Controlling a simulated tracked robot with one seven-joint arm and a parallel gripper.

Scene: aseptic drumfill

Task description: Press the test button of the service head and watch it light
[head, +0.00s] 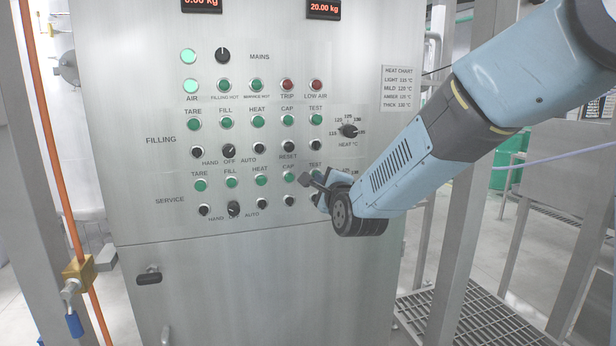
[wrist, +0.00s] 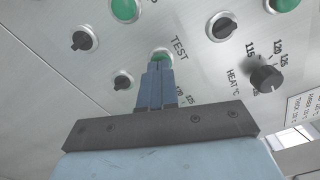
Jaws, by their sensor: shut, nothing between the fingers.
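The service head's lower row of controls is on the steel cabinet front (head: 190,285). Its TEST button is mostly hidden behind my gripper (head: 318,181) in the head view, with the TEST label just above. In the wrist view my gripper (wrist: 160,68) is shut and empty. Its blue fingertips are right at the green TEST button (wrist: 162,53) and cover part of it; I cannot tell whether they touch it. The visible part of the button is green, with no clear glow.
The service CAP button (head: 289,176) is just left of my gripper. The filling TEST button (head: 316,119) and heat dial (head: 348,131) are above. The MAINS (head: 189,56) and AIR (head: 191,86) lamps glow pale green. A steel post (head: 455,150) stands at the right.

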